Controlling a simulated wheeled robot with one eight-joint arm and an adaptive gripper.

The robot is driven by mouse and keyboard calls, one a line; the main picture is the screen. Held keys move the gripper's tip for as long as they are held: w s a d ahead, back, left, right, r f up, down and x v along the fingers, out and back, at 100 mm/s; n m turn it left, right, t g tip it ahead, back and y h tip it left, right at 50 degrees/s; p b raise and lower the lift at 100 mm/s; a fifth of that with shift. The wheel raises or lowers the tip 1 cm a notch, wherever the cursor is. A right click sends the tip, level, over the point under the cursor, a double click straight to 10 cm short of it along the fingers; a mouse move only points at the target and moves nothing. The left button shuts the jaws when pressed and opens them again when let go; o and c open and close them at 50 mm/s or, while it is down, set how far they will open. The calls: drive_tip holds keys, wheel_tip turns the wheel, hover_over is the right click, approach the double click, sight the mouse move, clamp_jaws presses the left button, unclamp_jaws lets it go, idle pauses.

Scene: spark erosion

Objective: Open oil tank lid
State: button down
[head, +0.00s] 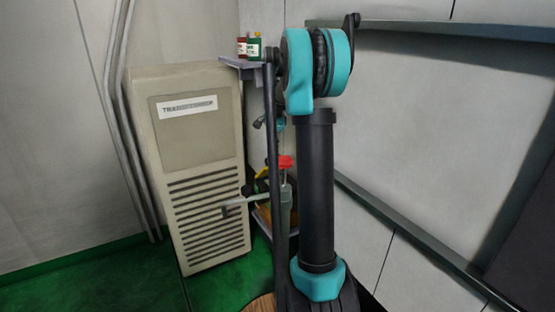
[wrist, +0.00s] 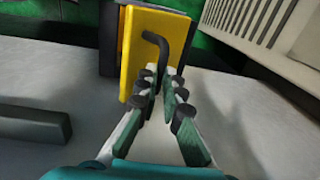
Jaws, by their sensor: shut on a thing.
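In the wrist view a yellow panel, which looks like the oil tank lid (wrist: 181,28), stands steeply tilted and carries a bent black handle (wrist: 160,46). My gripper (wrist: 163,80) reaches to this handle, and its fingers are shut on the handle's lower end. A dark block (wrist: 108,42) sits against the lid's left side; whether it is part of the tank cannot be told. In the head view my arm hides most of the gripper and lid area, and only small yellow parts show behind it.
A tall beige cabinet with slats (head: 190,140) stands left of my arm on the green floor (head: 130,280). A small shelf (head: 243,67) holds red and green containers. Grey wall panels with a rail (head: 420,240) lie to the right. A grey bar (wrist: 35,125) lies left in the wrist view.

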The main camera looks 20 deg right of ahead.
drive_tip(key=w+a+f, duration=0.1)
drive_tip(key=w, duration=0.7)
drive_tip(key=shift+w+a, duration=0.25)
drive_tip(key=shift+a, duration=0.15)
drive_tip(key=c, duration=1.6)
unclamp_jaws()
wheel_tip(320, 180, up, 12)
drive_tip(key=shift+s, duration=0.35)
drive_tip(key=shift+d, duration=0.1)
